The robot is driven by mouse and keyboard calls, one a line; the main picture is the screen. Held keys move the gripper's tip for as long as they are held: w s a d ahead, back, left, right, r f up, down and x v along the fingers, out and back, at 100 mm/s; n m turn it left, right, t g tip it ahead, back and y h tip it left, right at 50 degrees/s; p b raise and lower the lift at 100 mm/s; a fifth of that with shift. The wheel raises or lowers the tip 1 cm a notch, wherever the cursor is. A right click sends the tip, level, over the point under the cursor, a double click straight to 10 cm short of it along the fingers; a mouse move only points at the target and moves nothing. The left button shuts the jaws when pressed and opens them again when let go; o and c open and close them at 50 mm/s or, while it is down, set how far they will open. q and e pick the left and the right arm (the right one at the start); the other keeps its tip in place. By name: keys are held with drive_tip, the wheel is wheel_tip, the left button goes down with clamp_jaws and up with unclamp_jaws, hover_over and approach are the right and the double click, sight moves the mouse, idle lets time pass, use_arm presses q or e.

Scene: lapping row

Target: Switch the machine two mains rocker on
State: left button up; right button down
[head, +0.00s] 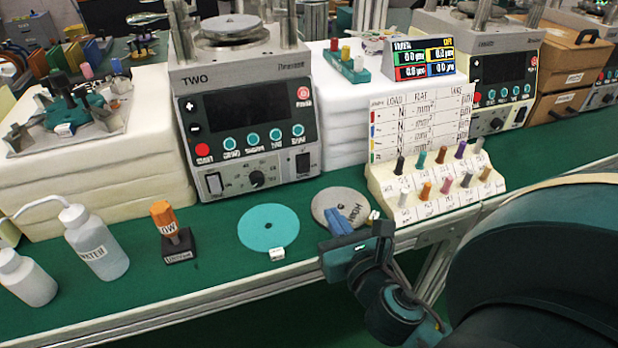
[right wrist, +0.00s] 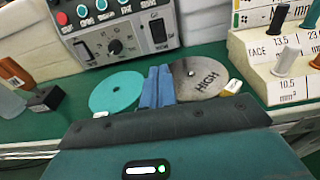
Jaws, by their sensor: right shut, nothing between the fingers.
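Machine TWO (head: 255,110) is a grey lapping machine with a dark front panel, a screen and teal buttons. Its lower front has a pale rocker (head: 214,183) at left, a knob (head: 257,179) in the middle and a dark rocker (head: 303,162) at right. I cannot read which rocker is the mains or its position. The wrist view also shows the pale rocker (right wrist: 84,51) and the dark rocker (right wrist: 158,31). My right gripper (head: 346,218) has its blue fingers (right wrist: 157,82) shut and empty, in front of and below the machine, apart from it. My left gripper is not in view.
A teal disc (head: 268,227) and a grey disc marked HIGH (head: 331,201) lie on the green bench before the machine. A stepped rack of pegs (head: 430,190) stands right. A foam block (head: 95,165) flanks the machine.

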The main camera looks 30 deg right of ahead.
sight(305, 170)
drive_tip(key=x, duration=1.3)
drive_tip(key=shift+s, duration=0.1)
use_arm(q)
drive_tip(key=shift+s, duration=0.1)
use_arm(e)
drive_tip(key=shift+w+d+f, duration=0.1)
drive_tip(key=shift+w+d, duration=0.1)
drive_tip(key=shift+w, duration=0.3)
